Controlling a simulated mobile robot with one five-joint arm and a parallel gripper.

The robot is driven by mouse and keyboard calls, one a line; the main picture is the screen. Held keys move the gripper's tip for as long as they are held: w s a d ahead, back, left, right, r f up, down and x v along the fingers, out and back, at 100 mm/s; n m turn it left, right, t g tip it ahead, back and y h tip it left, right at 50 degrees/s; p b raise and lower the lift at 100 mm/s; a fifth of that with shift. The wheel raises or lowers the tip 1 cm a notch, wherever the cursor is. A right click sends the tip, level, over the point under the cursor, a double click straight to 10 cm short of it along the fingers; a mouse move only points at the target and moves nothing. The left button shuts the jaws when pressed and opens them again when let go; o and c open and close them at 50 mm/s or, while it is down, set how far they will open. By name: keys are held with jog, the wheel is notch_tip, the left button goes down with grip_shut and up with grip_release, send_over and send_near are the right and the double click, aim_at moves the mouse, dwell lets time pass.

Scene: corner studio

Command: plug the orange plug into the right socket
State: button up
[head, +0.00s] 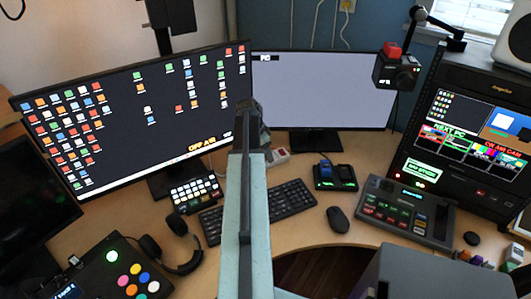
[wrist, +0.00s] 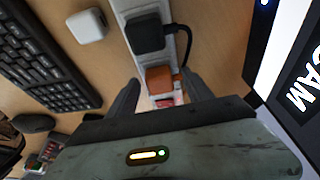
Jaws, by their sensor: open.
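In the wrist view the orange plug (wrist: 158,79) sits over a white power strip (wrist: 124,7), between the two dark fingers of my open gripper (wrist: 161,80). The fingers stand on either side of it, apparently not touching it. I cannot tell whether the plug is seated in a socket. A black plug (wrist: 147,34) with a black cable is on the strip just above it. A small reddish patch shows on the strip below the orange plug. In the head view my arm hides the orange plug and most of the strip.
A loose white block (wrist: 87,25) lies on the desk left of the strip. A black keyboard (wrist: 38,55) lies further left. In the head view, monitors (head: 325,90) stand behind, and a control panel (head: 405,212) and mouse (head: 338,219) lie to the right.

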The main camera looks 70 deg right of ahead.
jog(key=p+v, duration=0.7)
jog(key=shift+r, duration=0.35)
jog(key=shift+w, duration=0.1)
